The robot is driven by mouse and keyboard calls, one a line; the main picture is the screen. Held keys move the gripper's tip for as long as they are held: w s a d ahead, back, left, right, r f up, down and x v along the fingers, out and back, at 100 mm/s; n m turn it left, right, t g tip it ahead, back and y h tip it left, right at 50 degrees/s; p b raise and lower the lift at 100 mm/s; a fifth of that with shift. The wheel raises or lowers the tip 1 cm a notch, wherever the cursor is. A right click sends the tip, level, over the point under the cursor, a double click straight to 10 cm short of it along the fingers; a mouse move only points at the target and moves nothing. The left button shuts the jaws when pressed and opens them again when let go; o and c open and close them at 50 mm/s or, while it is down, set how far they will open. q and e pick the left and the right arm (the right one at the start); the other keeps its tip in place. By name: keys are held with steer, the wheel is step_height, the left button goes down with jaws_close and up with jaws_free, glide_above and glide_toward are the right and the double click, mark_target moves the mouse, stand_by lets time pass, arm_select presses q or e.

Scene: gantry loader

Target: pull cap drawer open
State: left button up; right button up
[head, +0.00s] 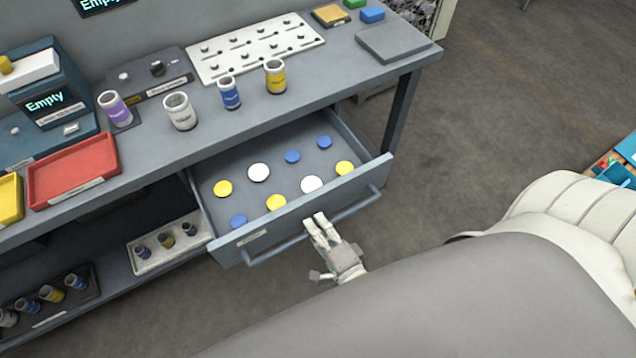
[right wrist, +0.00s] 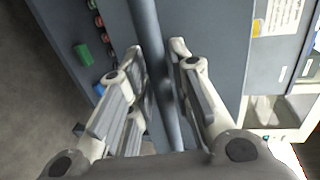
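The cap drawer (head: 290,226) is pulled out from under the grey workbench. Several yellow, white and blue caps lie flat on its floor. Its bar handle (head: 358,209) runs along the front and also shows in the right wrist view (right wrist: 146,22). My right gripper (head: 317,222) is at the handle near the middle of the drawer front. In the right wrist view its fingers (right wrist: 158,62) lie close on both sides of the bar and look shut on it. My left gripper is not in view.
On the bench stand several labelled cups (head: 180,112), a red tray (head: 73,172) and a white slotted board (head: 254,48). A lower shelf holds a white rack (head: 150,263) and a dark rack (head: 50,318) of small jars.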

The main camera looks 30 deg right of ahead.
steer(key=shift+o, duration=0.9)
steer(key=shift+s, duration=0.1)
steer(key=s+r, duration=0.2)
steer(key=s, duration=0.9)
steer(key=shift+s+d+r, duration=0.2)
steer(key=shift+s+r, duration=0.05)
